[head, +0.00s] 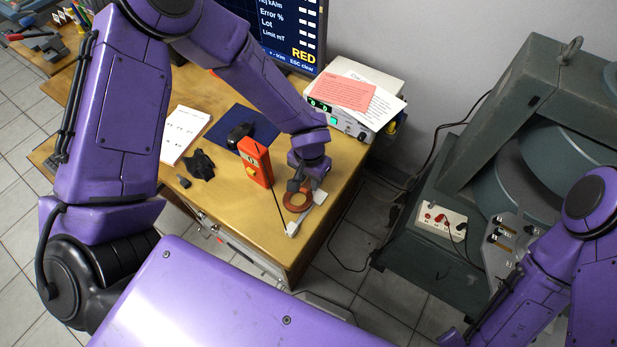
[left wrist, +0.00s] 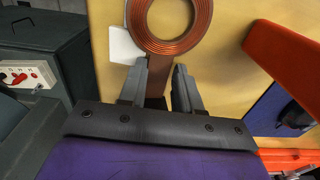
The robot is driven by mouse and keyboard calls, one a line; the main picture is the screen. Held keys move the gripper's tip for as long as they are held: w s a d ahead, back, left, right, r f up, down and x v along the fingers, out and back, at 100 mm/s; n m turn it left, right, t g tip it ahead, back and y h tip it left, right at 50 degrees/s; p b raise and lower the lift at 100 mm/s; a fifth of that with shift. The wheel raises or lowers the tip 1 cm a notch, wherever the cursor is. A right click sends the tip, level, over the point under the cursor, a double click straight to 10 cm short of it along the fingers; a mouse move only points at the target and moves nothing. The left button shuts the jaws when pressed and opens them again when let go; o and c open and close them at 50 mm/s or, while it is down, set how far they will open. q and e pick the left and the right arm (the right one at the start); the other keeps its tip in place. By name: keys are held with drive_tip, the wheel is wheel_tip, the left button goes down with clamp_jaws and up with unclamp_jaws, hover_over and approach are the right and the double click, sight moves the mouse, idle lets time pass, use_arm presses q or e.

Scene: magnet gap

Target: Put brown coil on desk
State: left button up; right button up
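The brown coil (head: 297,201) lies flat at the right front part of the wooden desk (head: 262,250). In the left wrist view the coil (left wrist: 150,36) is a copper-coloured ring just beyond the fingertips, with a brown strip running from it down between the fingers. My left gripper (head: 302,184) is over the coil, pointing down. In the left wrist view its fingers (left wrist: 163,75) stand apart on either side of the strip, with a narrow strip of desk visible beside the right finger, so it looks open. My right arm shows at the right, but its gripper does not.
A white piece (head: 292,229) is beside the coil near the desk edge. An orange handheld meter (head: 256,162) stands left of it. A large grey-green machine (head: 440,225) stands right of the desk, across a gap.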

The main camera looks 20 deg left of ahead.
sight(309, 185)
use_arm(q)
drive_tip(key=shift+s+f, duration=0.5)
drive_tip(key=r, duration=0.1)
drive_tip(key=w+r, duration=0.1)
drive_tip(key=r, duration=0.2)
drive_tip(key=shift+w+d+r, duration=0.15)
drive_tip(key=shift+d+r, duration=0.1)
drive_tip(key=shift+r, duration=0.15)
wheel_tip(309, 185, up, 8)
drive_tip(key=p, duration=0.1)
drive_tip(key=shift+r, duration=0.2)
drive_tip(key=shift+s+a, duration=0.15)
drive_tip(key=shift+s, duration=0.05)
